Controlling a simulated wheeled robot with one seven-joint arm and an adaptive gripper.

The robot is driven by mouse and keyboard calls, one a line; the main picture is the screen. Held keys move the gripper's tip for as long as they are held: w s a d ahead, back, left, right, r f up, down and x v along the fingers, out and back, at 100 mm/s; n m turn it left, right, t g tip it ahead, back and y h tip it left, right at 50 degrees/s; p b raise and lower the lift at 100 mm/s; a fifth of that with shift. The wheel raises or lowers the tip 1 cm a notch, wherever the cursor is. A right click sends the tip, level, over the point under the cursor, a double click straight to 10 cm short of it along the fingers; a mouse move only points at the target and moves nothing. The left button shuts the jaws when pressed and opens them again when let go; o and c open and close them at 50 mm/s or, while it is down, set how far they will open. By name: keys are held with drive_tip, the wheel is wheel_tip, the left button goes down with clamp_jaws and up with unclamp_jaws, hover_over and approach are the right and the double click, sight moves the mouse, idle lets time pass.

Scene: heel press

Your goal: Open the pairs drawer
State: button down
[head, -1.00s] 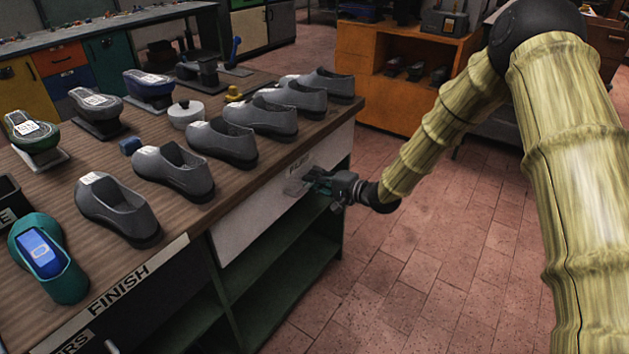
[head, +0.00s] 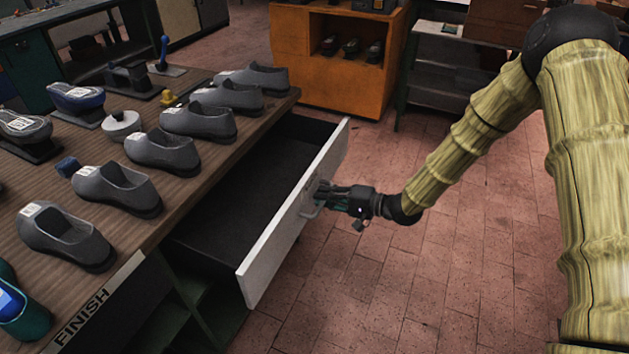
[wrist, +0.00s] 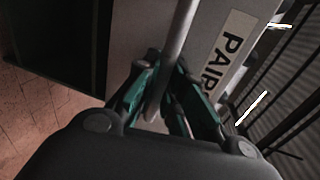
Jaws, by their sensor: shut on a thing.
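The pairs drawer (head: 290,220) has a white front and stands pulled well out of the bench in the head view. Its dark inside (head: 235,200) looks empty where it shows. My gripper (head: 322,197) is at the outer face of the drawer front, shut on the handle (head: 310,208). In the wrist view the teal fingers (wrist: 165,95) close around the pale handle bar (wrist: 180,35).
Several grey shoes (head: 165,150) stand in a row on the wooden bench top (head: 185,208) above the drawer. An orange cabinet (head: 325,75) stands behind. The brick floor (head: 440,270) is clear around my gripper.

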drive_tip(key=f+p+v, duration=0.1)
drive_tip(key=v, duration=0.6)
drive_tip(key=shift+d+f, duration=0.2)
drive_tip(key=shift+f, duration=0.05)
drive_tip(key=c, duration=1.5)
unclamp_jaws()
drive_tip(key=shift+s, duration=0.1)
drive_tip(key=v, duration=1.2)
drive_tip(key=shift+f, duration=0.1)
